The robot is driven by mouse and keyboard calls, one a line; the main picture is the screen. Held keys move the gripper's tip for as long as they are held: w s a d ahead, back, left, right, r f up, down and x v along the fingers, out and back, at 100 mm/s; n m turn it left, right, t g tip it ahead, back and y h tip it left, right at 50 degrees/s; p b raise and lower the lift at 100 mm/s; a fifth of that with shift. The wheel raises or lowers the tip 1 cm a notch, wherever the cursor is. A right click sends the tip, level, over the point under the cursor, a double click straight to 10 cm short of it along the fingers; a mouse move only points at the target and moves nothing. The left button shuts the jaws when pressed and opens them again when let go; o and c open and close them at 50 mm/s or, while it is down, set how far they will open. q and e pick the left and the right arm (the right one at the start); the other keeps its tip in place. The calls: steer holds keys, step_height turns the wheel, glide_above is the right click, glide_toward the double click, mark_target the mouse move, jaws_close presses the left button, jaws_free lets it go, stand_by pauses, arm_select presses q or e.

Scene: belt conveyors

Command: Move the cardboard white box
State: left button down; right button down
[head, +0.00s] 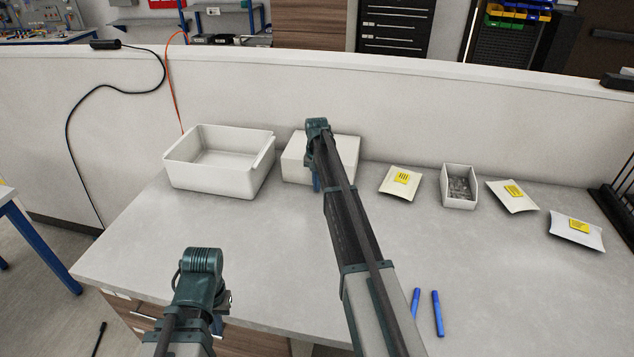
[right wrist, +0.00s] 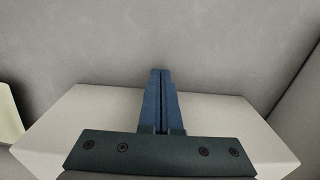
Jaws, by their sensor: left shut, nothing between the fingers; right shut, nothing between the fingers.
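The white cardboard box (head: 345,148) stands closed at the back of the grey table, between the open white bin and a packet. My right arm crosses in front of it in the head view. My right gripper (head: 316,185) is shut and points down at the box's front side. In the right wrist view the shut blue fingers (right wrist: 161,100) show over the box (right wrist: 75,108), with nothing between them; whether they touch it I cannot tell. My left gripper (head: 218,324) is low at the table's front left, partly hidden by its wrist, shut and away from the box.
An open white bin (head: 190,178) stands left of the box. To the right are a packet (head: 393,187), a small bin of parts (head: 444,190) and two more packets. Two blue markers (head: 437,313) lie near the front. A low wall (head: 420,110) closes the back. The table's left middle is clear.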

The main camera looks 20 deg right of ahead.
steer(key=shift+s+a, duration=0.45)
steer(key=shift+s, duration=0.4)
steer(key=shift+s+a+r+p, duration=0.1)
steer(key=shift+a+r+p, duration=0.1)
steer(key=shift+r+p, duration=0.5)
step_height(320, 180, up, 9)
steer(key=p, duration=0.8)
steer(key=shift+f+p, duration=0.15)
steer(key=shift+p, duration=0.15)
steer(key=shift+d+f, duration=0.1)
